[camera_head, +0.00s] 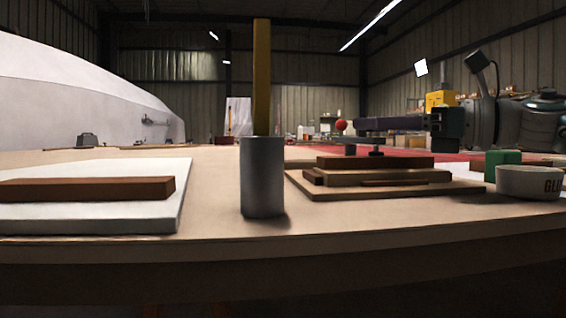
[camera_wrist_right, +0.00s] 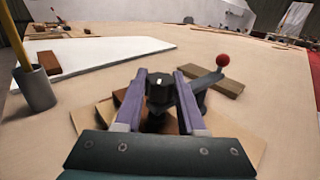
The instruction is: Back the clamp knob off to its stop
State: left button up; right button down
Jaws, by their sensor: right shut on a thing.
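The clamp knob (camera_wrist_right: 159,94) is dark with a white mark on top. It sits between the two purple fingers of my right gripper (camera_wrist_right: 160,78), which is shut on it from both sides. In the head view my right gripper (camera_head: 362,124) reaches in from the right, level above the stacked wood, and its fingers hide the knob. The clamp's lever ends in a red ball (camera_wrist_right: 222,60), which also shows in the head view (camera_head: 340,125). A small dark clamp foot (camera_head: 376,153) shows above the top wood block (camera_head: 375,162). My left gripper is not in view.
A grey cup (camera_head: 262,180) with a yellow stick (camera_head: 262,75) stands left of the clamp. A white board (camera_head: 100,218) bears a brown bar (camera_head: 85,189). A green block (camera_head: 502,158) and a pale glue bowl (camera_head: 528,182) stand at the right.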

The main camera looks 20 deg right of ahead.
jog(key=shift+n+g+y+b, duration=0.8)
jog(key=shift+n+g+y, duration=0.2)
jog(key=shift+y, duration=0.2)
jog(key=shift+n+g+y, duration=0.4)
jog(key=shift+g, duration=0.1)
jog(key=shift+f, duration=0.1)
jog(key=c, duration=0.5)
grip_release()
jog(key=shift+a, duration=0.1)
